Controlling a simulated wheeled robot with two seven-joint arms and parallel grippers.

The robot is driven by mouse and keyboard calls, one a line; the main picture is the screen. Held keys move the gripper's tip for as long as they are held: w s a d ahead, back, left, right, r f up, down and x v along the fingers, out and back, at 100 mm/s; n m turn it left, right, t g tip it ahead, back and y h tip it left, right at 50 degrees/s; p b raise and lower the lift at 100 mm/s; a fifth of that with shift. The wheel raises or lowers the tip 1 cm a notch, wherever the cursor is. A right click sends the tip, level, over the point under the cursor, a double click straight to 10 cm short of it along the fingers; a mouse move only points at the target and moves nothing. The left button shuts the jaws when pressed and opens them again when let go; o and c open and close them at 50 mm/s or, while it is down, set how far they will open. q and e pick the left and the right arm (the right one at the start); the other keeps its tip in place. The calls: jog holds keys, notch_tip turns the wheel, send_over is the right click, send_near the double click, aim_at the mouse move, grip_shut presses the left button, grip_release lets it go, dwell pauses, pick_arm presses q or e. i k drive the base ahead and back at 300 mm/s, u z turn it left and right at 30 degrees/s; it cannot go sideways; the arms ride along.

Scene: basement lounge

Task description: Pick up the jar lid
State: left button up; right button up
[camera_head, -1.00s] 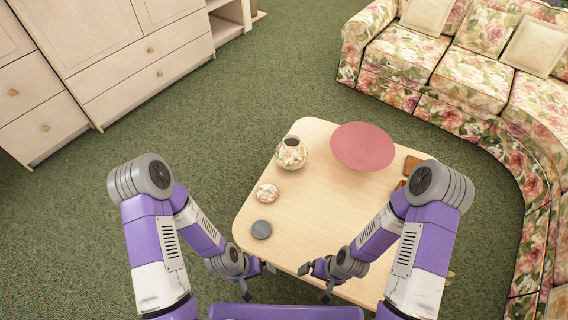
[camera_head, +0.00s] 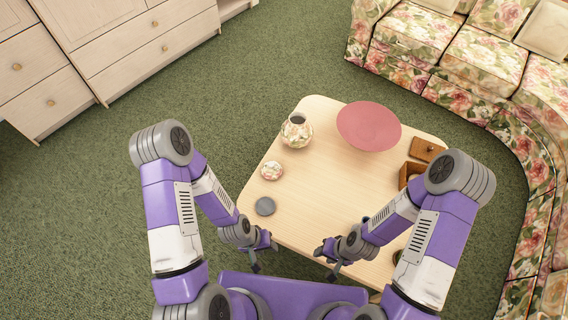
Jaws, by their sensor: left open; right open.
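The jar lid (camera_head: 271,170) is a small round floral disc lying on the light wooden table (camera_head: 318,190), near its left edge. The matching floral jar (camera_head: 297,132) stands open just beyond it, with a dark mouth. My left gripper (camera_head: 263,255) is open and empty at the table's near left edge, on the near side of the lid and apart from it. My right gripper (camera_head: 328,262) is open and empty at the near edge, further right. Nothing hides the lid.
A dark grey round disc (camera_head: 265,206) lies between the lid and my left gripper. A wide pink bowl (camera_head: 368,126) stands at the back. A brown wooden box (camera_head: 410,173) and a brown piece (camera_head: 427,150) are at the right. The table's middle is clear. A floral sofa (camera_head: 470,70) stands beyond.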

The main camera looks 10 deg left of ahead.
aim_at(271, 169)
jog(key=z, duration=1.8)
jog(key=k, duration=1.7)
jog(key=u, duration=0.55)
jog(key=i, duration=1.6)
